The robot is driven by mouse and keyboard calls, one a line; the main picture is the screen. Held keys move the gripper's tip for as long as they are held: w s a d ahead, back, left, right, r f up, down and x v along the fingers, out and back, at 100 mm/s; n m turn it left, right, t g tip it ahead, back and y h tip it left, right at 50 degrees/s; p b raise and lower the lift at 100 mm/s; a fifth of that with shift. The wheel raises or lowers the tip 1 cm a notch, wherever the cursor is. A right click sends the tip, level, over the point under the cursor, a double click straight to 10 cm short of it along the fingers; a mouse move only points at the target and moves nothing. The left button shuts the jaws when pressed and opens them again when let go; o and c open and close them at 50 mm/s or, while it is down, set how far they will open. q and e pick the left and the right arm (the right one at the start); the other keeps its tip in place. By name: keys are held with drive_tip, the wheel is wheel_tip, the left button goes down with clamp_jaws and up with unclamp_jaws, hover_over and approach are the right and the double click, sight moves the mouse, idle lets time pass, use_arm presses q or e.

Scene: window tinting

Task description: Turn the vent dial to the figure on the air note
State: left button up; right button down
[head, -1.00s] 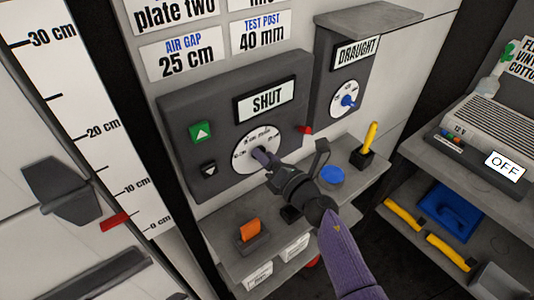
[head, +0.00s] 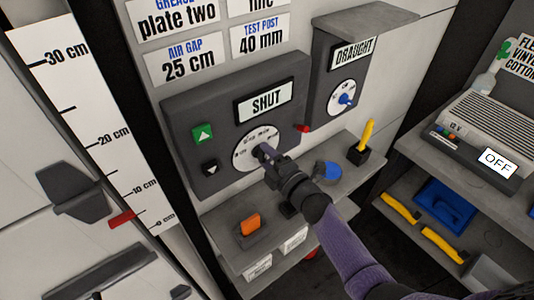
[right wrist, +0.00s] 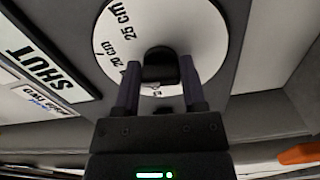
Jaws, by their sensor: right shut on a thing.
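The air note (head: 185,59) on the wall reads "AIR GAP 25 cm". Below it, the vent dial (head: 246,160) is a white disc on the dark panel (head: 184,110), under a sign reading SHUT (head: 265,101). My right gripper (head: 264,153) is shut on the dial's dark knob, which shows between its fingers in the right wrist view (right wrist: 160,66). There the dial (right wrist: 200,35) shows "25 cm" and "20 cm" to the left of the knob; the gripper hides the lower part. I cannot tell which figure is set. My left gripper is not in view.
A green up button (head: 203,133) and a dark down button (head: 211,169) are left of the dial. The draught dial (head: 342,97) is to its right. An orange switch (head: 250,224), blue button (head: 327,170) and yellow lever (head: 366,135) are on the shelf below.

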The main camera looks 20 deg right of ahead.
drive_tip(key=m+p, duration=0.1)
drive_tip(key=m, duration=0.7)
drive_tip(key=shift+f, duration=0.15)
drive_tip(key=m, duration=0.2)
drive_tip(key=shift+a+m+p, duration=0.1)
drive_tip(key=shift+m+p, duration=0.2)
drive_tip(key=shift+p, duration=0.1)
drive_tip(key=shift+f+m, duration=0.1)
drive_tip(key=shift+m, duration=0.5)
drive_tip(key=shift+c, duration=0.8)
unclamp_jaws()
